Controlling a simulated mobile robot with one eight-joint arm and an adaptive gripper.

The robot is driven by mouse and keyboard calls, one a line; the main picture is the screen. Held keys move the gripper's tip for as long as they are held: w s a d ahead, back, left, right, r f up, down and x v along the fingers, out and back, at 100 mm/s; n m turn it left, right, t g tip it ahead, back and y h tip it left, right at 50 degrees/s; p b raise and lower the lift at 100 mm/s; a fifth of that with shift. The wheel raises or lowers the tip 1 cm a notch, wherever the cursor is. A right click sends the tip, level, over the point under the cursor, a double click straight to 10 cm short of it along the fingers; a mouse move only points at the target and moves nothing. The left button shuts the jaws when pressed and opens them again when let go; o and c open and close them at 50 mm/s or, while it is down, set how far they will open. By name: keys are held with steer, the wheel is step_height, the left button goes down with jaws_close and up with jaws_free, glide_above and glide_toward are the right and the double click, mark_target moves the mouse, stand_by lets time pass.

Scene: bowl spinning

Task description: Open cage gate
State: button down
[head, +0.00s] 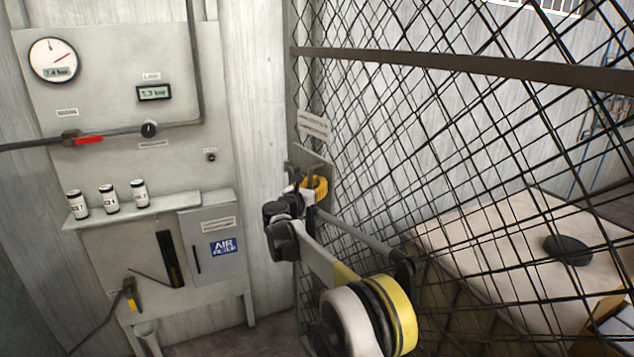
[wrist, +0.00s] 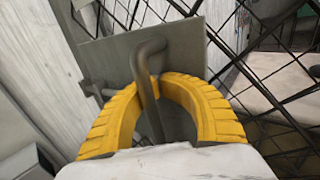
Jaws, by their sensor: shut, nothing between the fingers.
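The cage gate (head: 470,66) is black diamond mesh with a brown crossbar, on the right in the head view. A grey metal plate (wrist: 115,58) sits on its left edge. A bent grey latch handle (wrist: 150,58) stands out from the plate, with a small bolt part (wrist: 92,88) at the plate's left. My gripper (head: 317,188) is at this latch. Its yellow fingers (wrist: 158,82) are shut in a ring, tips close together. The handle passes through or across this ring; I cannot tell whether it touches the fingers. The gate looks closed against the wall side.
A wall panel (head: 110,160) with gauges, a pipe and a red lever is on the left. A shelf (head: 130,210) holds three small canisters, beside a grey box (head: 210,235). Behind the mesh is a beige platform (head: 480,240) with a dark round object (head: 568,250).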

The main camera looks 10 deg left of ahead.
steer(key=shift+d, duration=0.25)
steer(key=c, duration=1.4)
jaws_free()
steer(key=shift+s, duration=0.1)
steer(key=v, duration=1.1)
steer(key=shift+s+r, duration=0.1)
steer(key=shift+s, duration=0.3)
